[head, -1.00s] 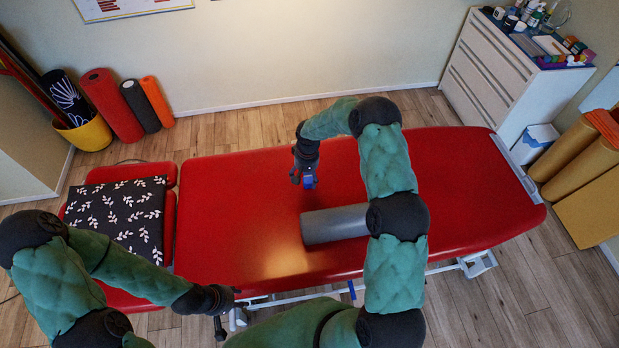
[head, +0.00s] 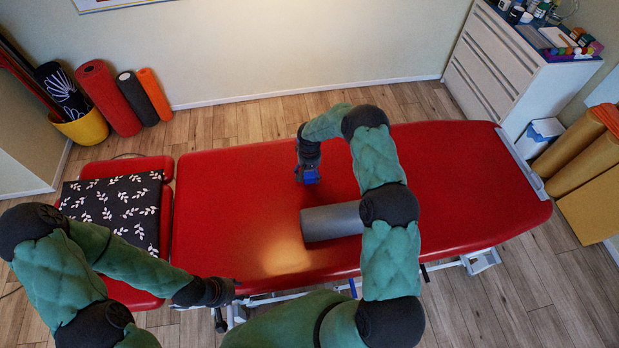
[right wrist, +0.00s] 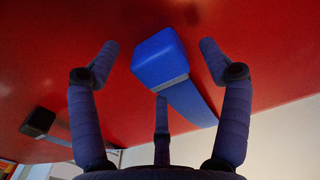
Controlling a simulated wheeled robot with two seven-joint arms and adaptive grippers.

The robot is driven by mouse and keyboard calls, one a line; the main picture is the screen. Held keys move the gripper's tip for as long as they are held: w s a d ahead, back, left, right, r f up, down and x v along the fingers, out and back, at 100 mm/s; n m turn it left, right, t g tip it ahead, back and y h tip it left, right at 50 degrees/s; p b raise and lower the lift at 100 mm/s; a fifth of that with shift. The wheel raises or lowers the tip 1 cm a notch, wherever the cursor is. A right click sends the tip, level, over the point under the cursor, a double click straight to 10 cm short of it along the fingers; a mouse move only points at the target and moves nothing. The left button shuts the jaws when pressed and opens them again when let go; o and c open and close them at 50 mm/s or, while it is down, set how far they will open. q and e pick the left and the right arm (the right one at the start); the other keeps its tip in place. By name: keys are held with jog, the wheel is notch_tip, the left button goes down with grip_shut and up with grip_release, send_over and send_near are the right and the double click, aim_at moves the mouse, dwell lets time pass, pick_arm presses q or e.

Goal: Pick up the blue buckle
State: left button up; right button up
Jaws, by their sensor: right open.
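The blue buckle (right wrist: 160,55), a rounded block with a grey edge and a blue strap, is against the red couch top in the right wrist view. It sits between the spread fingers of my right gripper (right wrist: 158,68), with visible space to both outer fingers. In the head view my right gripper (head: 308,175) points down over the middle of the couch and mostly hides the buckle; some blue shows at its tips. My left gripper (head: 222,305) is at the couch's near edge, far from the buckle; its fingers are too dark to read.
A grey roll (head: 330,223) lies on the red couch (head: 235,210), nearer than my right gripper. A dark patterned pillow (head: 110,212) lies at the left end. The couch's right part is clear. A small black block (right wrist: 40,121) shows in the right wrist view.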

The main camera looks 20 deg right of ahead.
jog(key=shift+f, duration=0.95)
jog(key=c, duration=1.4)
jog(key=shift+r, duration=0.1)
